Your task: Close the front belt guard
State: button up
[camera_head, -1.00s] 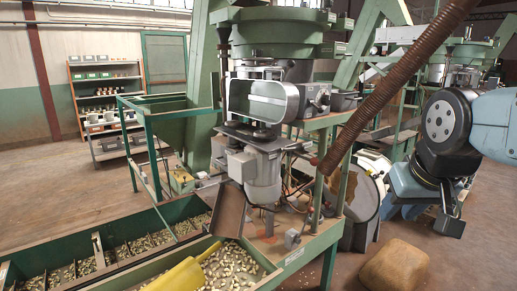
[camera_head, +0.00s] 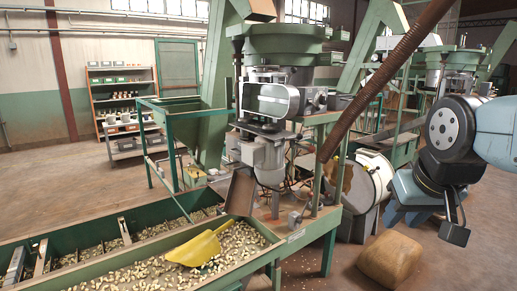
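A grey, oval, rimmed housing (camera_head: 270,86) is fixed on the front of the green machine, under its round bowl, and looks like the belt guard. Its front shows a pale panel or recess inside the rim; I cannot tell whether a cover stands open. A dark flat plate (camera_head: 258,130) lies just below it, above a grey motor (camera_head: 268,160). My gripper (camera_head: 455,222) hangs at the right, well apart from the housing, and touches nothing. Its fingers overlap in this view, so their opening does not show.
A brown ribbed hose (camera_head: 385,75) slants between my arm and the machine. A green trough (camera_head: 150,278) with nuts and a yellow scoop (camera_head: 199,248) fills the front left. A tan sack (camera_head: 389,260) lies on the floor below my gripper. Open floor (camera_head: 470,270) shows at the right.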

aim_at(276, 101)
jog(key=z, duration=0.05)
jog(key=k, duration=1.2)
jog(key=u, duration=0.4)
jog(key=i, duration=1)
jog(key=u, duration=0.2)
jog(key=k, duration=0.35)
jog(key=z, duration=1)
jog(key=i, duration=2.25)
jog(key=u, duration=0.7)
